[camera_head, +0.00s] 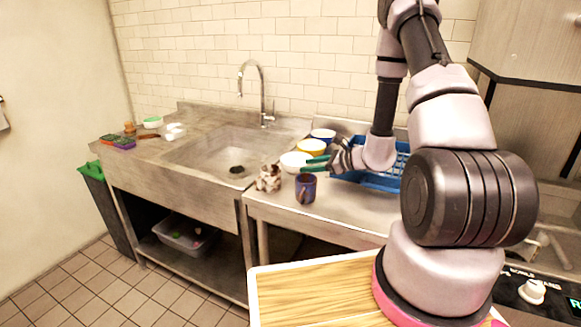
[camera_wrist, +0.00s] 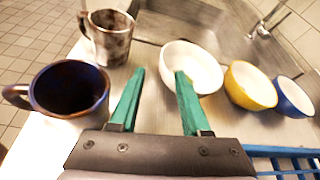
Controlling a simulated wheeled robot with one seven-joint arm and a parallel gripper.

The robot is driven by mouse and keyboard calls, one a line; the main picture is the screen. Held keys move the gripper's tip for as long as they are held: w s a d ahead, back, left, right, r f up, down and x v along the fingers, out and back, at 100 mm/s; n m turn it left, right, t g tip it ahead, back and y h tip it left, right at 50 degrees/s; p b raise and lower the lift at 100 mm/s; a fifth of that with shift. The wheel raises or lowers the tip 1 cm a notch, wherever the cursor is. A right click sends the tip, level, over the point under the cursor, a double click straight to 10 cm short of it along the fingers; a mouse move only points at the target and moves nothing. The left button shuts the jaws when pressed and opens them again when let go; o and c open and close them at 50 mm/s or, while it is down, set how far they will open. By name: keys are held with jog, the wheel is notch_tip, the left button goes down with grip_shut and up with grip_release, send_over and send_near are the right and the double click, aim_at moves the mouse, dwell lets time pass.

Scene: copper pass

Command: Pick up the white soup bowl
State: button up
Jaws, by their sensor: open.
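The white soup bowl (camera_head: 294,162) stands upright on the steel counter right of the sink. In the wrist view the white bowl (camera_wrist: 192,62) is ahead of my gripper, and it looks empty. My gripper (camera_head: 312,164) has green fingers and is open with nothing between them. In the wrist view my gripper (camera_wrist: 156,75) has its right fingertip overlapping the near side of the bowl, while the left fingertip is off to the bowl's left. I cannot tell whether the right finger touches the bowl or is above it.
A yellow bowl (camera_wrist: 250,86) and a blue bowl (camera_wrist: 292,97) stand right of the white bowl. A dark blue mug (camera_wrist: 70,88) and a mottled mug (camera_wrist: 109,36) stand to the left. A blue dish rack (camera_head: 383,178) is beside my gripper. The sink (camera_head: 228,160) lies behind.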

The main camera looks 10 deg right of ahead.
aim_at(291, 168)
jog(key=x, duration=0.8)
jog(key=shift+w+d, duration=0.1)
jog(key=shift+w, duration=0.25)
grip_shut()
jog(key=shift+f, duration=0.1)
dwell(0.9)
